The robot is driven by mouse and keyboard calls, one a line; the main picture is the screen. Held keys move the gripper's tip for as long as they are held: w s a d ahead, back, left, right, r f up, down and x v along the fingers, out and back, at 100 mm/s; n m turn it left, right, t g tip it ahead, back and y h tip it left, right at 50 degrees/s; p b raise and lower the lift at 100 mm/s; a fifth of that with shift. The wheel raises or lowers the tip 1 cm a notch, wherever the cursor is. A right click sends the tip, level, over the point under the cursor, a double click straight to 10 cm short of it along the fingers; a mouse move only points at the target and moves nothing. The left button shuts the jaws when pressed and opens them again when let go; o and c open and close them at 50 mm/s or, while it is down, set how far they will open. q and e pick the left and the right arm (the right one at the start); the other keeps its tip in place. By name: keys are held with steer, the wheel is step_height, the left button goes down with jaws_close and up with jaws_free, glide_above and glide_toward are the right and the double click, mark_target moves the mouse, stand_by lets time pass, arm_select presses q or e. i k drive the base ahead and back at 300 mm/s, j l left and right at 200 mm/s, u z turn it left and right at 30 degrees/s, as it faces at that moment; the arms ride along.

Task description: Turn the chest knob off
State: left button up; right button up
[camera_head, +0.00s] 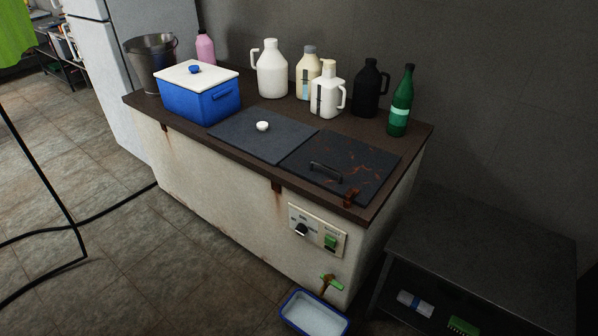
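The chest (215,180) is a stained off-white tank with a dark brown top frame, standing against the grey wall. A control panel (318,226) is on its front, towards the right end. The panel carries a small black knob (301,230) on the left and a green switch (331,242) on the right. A white round handle (263,126) sits on the left dark lid. Neither of my grippers shows in the head view, so nothing covers the panel.
A green-handled tap (330,283) juts out below the panel, above a blue-rimmed tub (290,317) on the floor. A dark table (490,245) stands to the right. Several jugs and bottles and a blue cooler (197,101) stand on the chest. The tiled floor at front left is mostly clear.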

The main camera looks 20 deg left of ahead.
mark_target(301, 229)
steer(key=i+j, duration=0.15)
steer(key=j, duration=0.3)
steer(key=i+j, duration=0.1)
steer(key=j, duration=0.3)
steer(key=i+j+z, duration=0.1)
steer(key=j, duration=0.35)
steer(key=i+j, duration=0.15)
steer(key=j, duration=0.25)
steer(key=i+j, duration=0.1)
steer(key=j, duration=0.35)
